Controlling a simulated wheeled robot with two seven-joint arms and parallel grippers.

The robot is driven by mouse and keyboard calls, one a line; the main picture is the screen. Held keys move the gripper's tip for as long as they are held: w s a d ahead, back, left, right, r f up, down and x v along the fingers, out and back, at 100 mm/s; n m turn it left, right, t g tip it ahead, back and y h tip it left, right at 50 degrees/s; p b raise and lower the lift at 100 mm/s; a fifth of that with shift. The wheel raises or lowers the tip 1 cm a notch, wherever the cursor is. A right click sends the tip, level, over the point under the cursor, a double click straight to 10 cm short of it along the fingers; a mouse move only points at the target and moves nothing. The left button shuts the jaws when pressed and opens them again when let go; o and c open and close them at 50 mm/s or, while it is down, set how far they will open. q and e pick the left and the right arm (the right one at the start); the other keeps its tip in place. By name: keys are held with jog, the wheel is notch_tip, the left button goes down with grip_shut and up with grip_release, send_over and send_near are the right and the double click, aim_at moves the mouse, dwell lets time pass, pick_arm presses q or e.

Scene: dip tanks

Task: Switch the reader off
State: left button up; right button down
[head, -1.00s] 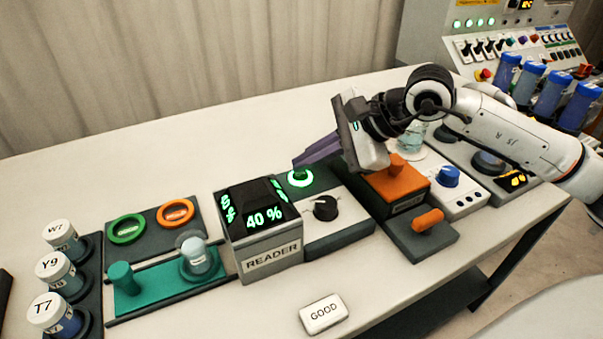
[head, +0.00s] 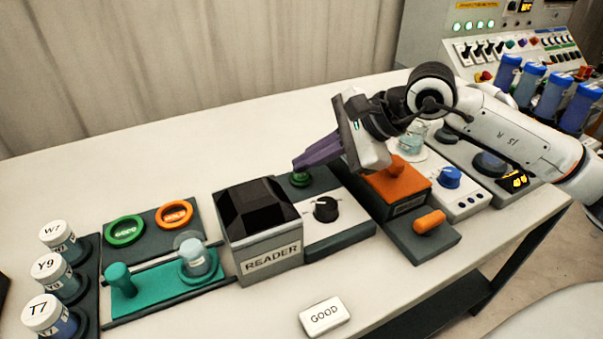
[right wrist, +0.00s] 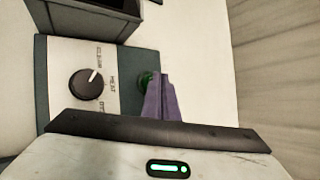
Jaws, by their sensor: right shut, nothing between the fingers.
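The reader (head: 266,262) is a grey box with a black faceted top, labelled READER; its display is dark. Beside it is a panel with a black dial (head: 326,209) and a green button (head: 301,180), whose ring is unlit. My right gripper (head: 299,167) is shut and empty, its purple fingertips at the button, seemingly touching it. In the right wrist view the fingers (right wrist: 160,95) partly cover the green button (right wrist: 146,80), and the dial (right wrist: 86,84) is to their left. My left gripper is not in view.
An orange block (head: 396,187) and an orange-handled lever (head: 429,221) stand to the right of the panel. A GOOD tag (head: 325,316) lies at the front. Labelled vials (head: 50,315), coloured rings (head: 125,231) and a teal slide (head: 165,284) are at left. The table behind is clear.

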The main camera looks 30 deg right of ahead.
aim_at(307, 177)
notch_tip(307, 177, up, 6)
jog(key=p, duration=0.4)
dwell(0.6)
